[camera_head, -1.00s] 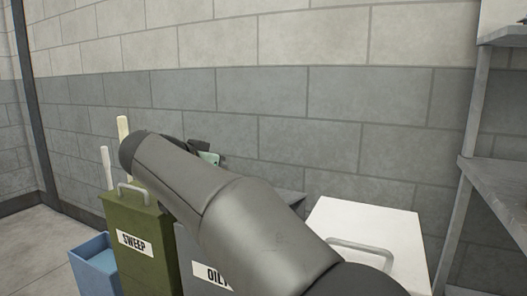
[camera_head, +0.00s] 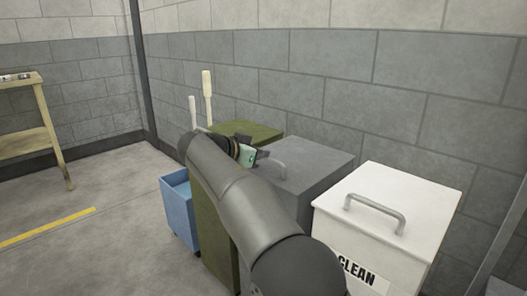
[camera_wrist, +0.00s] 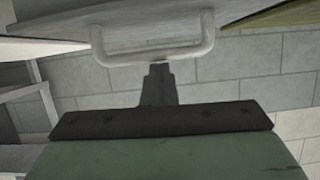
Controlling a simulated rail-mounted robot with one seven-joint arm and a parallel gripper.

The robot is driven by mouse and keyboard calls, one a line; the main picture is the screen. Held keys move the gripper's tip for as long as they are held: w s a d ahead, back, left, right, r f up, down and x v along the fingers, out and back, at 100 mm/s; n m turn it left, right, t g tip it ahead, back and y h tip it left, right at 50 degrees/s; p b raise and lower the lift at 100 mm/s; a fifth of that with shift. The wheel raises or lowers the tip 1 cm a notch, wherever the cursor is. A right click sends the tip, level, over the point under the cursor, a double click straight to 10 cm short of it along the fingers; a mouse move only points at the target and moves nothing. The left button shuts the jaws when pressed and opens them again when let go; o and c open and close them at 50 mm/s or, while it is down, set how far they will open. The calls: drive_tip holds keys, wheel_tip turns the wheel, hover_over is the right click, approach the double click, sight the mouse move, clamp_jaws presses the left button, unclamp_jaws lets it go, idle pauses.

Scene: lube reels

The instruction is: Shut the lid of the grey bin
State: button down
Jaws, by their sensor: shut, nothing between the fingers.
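The grey bin (camera_head: 318,160) stands between a green bin and a white bin in the head view. Its lid looks flat or nearly so, with a bar handle (camera_head: 277,167) at its front. My arm hides the bin's front and much of the lid's front edge, so I cannot tell if the lid is fully seated. My gripper (camera_head: 262,155) is by the handle, shut and empty. In the wrist view, which looks upside down, the shut fingers (camera_wrist: 158,75) point at the pale handle (camera_wrist: 150,52); I cannot tell if they touch it.
The white bin (camera_head: 390,195) marked CLEAN stands close on the right. The green bin (camera_head: 255,131) and a blue open box (camera_head: 180,210) are on the left, with upright sticks behind. A block wall (camera_head: 330,70) backs the bins. Floor is open at left.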

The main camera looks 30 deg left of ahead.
drive_tip(key=f, duration=0.3)
drive_tip(key=shift+s+a+f+g, duration=0.15)
drive_tip(key=shift+s+a+g, duration=0.1)
drive_tip(key=shift+a+g, duration=0.05)
wheel_tip(320, 180, up, 7)
drive_tip(key=p, duration=0.3)
drive_tip(key=s+a+f, duration=0.3)
drive_tip(key=s+f, duration=0.2)
drive_tip(key=s, duration=0.3)
drive_tip(key=d+r+n+g+p, duration=0.1)
drive_tip(key=d+r+g+p, duration=0.4)
drive_tip(key=d, duration=0.6)
drive_tip(key=d+r+n+p, duration=0.1)
drive_tip(key=d+r+p, duration=0.1)
drive_tip(key=d+p, duration=0.6)
drive_tip(key=d+r+n+g+p, duration=0.1)
drive_tip(key=d+r+g+p, duration=0.25)
drive_tip(key=d, duration=0.95)
drive_tip(key=s+d+r+n+g+y+p, duration=0.1)
drive_tip(key=s+d+r+g+y+p, duration=0.3)
drive_tip(key=s+d+p, duration=0.8)
drive_tip(key=s+d+r+p, duration=0.2)
drive_tip(key=s+d+p, duration=0.3)
drive_tip(key=s, duration=0.6)
drive_tip(key=shift+s+n+y, duration=0.3)
drive_tip(key=shift+s+n, duration=0.05)
drive_tip(key=shift+n, duration=0.05)
drive_tip(key=shift+d+t, duration=0.1)
drive_tip(key=shift+t, duration=0.15)
